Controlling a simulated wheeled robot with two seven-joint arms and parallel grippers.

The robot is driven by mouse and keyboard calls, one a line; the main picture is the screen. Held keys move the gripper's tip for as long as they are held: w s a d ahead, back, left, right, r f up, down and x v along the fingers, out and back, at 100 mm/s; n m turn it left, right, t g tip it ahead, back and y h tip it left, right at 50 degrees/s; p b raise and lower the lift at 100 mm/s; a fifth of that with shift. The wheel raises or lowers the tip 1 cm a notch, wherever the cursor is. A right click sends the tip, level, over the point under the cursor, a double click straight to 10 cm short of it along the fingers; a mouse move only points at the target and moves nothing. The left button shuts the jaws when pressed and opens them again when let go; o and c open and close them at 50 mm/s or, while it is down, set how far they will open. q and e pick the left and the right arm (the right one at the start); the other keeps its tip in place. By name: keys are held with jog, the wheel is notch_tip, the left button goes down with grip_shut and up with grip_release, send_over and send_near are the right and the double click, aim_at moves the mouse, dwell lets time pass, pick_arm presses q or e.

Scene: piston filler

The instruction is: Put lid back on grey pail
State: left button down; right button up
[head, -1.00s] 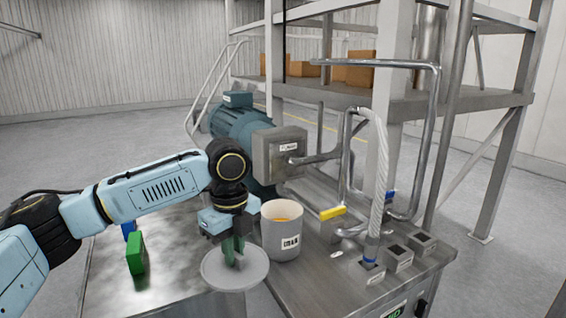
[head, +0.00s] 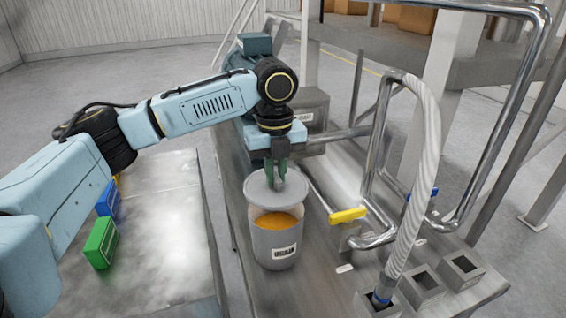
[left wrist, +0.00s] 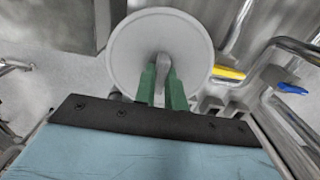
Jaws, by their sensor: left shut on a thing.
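The grey pail (head: 276,248) stands on the steel machine top with its label facing me. Orange contents show through its open front part. The round grey lid (head: 262,190) is over the rear part of the pail's mouth in the head view. My left gripper (head: 276,184) is shut on the lid's handle, and its green fingers point down. In the left wrist view the lid (left wrist: 140,50) hides what lies beneath it, with the green fingers (left wrist: 162,85) on its handle. I cannot tell whether the lid touches the rim. My right gripper is not in view.
A yellow-handled valve (head: 347,216) and steel pipes stand right of the pail. A ribbed white hose (head: 418,170) runs down at the right. A green block (head: 100,242) and a blue block (head: 107,200) are on the table at left, whose middle is clear.

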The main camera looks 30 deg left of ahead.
aim_at(276, 193)
pick_arm(q)
jog(key=shift+s+f, duration=0.3)
jog(key=shift+f, duration=0.5)
jog(key=f, duration=0.2)
jog(key=shift+w+f, duration=0.25)
jog(key=shift+f, duration=0.7)
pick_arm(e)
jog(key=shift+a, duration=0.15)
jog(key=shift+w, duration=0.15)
pick_arm(q)
jog(key=shift+f, duration=0.2)
dwell(0.5)
